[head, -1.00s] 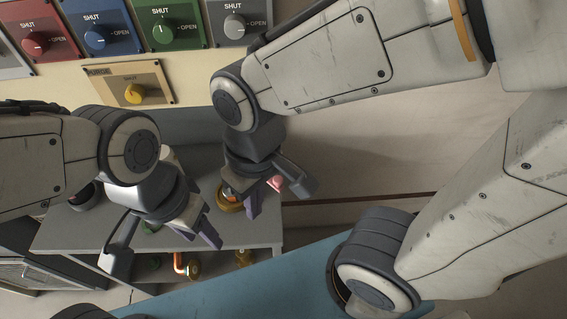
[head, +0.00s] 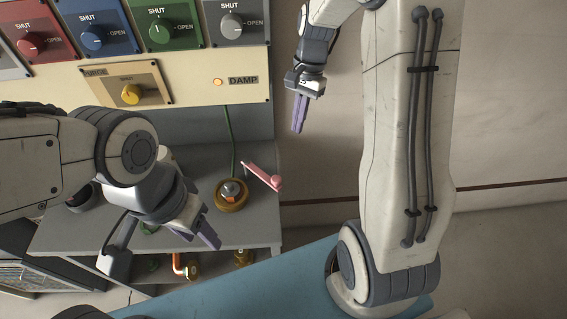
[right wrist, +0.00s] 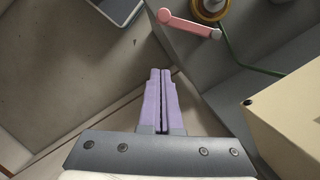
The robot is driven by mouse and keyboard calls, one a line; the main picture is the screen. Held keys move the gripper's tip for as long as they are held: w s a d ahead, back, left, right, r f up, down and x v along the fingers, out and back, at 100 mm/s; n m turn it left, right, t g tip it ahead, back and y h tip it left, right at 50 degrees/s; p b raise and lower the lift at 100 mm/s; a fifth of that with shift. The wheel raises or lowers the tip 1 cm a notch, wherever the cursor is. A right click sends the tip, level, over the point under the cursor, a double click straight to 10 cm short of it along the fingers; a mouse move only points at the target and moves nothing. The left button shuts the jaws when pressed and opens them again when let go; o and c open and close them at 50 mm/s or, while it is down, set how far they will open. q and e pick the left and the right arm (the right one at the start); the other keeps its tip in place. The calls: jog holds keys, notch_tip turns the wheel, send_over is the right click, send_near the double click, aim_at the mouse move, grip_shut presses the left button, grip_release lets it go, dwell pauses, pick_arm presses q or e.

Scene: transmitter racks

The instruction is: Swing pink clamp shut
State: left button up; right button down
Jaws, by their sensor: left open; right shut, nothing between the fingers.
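The pink clamp (head: 263,177) is a short bar at the right edge of the grey bench, slanting down right to a knobbed end. It lies beside a brass ring fitting (head: 231,196), apart from it rather than across it. Both show at the top of the right wrist view, the clamp (right wrist: 190,25) and the fitting (right wrist: 209,8). My right gripper (head: 297,131) is shut and empty, up and to the right of the clamp; its purple fingers (right wrist: 161,73) are together. My left gripper (head: 198,240) is open over the bench's front, left of the fitting.
A cream panel (head: 185,93) with several coloured switches stands behind the bench (head: 262,228). A green cable (head: 229,135) runs down to the fitting. An orange pipe (head: 178,265) is on the lower shelf. Right of the bench is clear.

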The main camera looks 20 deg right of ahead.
pick_arm(q)
jog(key=shift+r+p, duration=1.55)
pick_arm(e)
jog(key=s+a+f, duration=0.3)
jog(key=a+f, duration=0.2)
jog(key=f, duration=0.5)
jog(key=shift+s+f, duration=0.15)
jog(key=shift+s, duration=0.25)
jog(key=shift+a, duration=0.1)
